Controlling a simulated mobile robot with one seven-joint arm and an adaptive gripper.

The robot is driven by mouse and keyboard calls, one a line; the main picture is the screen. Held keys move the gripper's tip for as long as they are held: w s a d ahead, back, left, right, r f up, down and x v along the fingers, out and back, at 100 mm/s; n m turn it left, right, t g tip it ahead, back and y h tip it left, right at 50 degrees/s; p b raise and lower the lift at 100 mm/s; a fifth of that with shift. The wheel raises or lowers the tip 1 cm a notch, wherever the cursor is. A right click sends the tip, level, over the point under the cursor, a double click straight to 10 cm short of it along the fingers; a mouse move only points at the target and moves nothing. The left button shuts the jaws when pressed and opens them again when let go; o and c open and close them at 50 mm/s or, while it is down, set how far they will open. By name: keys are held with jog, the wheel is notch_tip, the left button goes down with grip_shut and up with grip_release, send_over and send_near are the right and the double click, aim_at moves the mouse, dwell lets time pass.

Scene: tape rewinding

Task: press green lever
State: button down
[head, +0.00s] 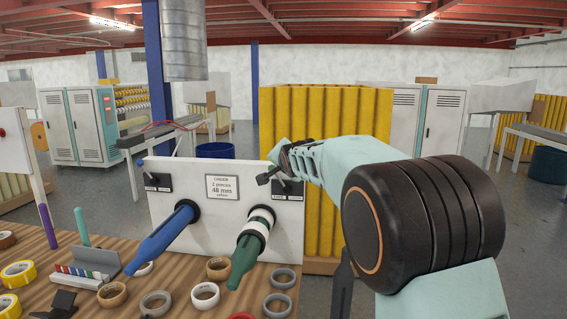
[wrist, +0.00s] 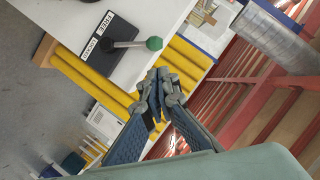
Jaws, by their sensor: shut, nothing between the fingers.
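The green lever's round green knob (wrist: 154,43) shows in the wrist view, on a grey stem from a black plate (wrist: 108,45) with white labels, on the white panel. In the head view the right black plate (head: 289,188) is partly covered by my gripper (head: 270,176), and I cannot make out the green knob there. In the wrist view my gripper (wrist: 158,78) is shut and empty. Its fingertips appear just below the knob in the picture, with a visible gap between them.
The white panel (head: 222,230) bears a blue spindle (head: 163,232), a dark green spindle (head: 243,262) and a left lever with a blue knob (head: 140,162). Tape rolls (head: 155,303) lie on the wooden table (head: 60,262). Yellow corrugated sheeting (head: 325,110) stands behind the panel.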

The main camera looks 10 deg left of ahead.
jog(key=shift+v, duration=1.85)
jog(key=shift+r, duration=0.15)
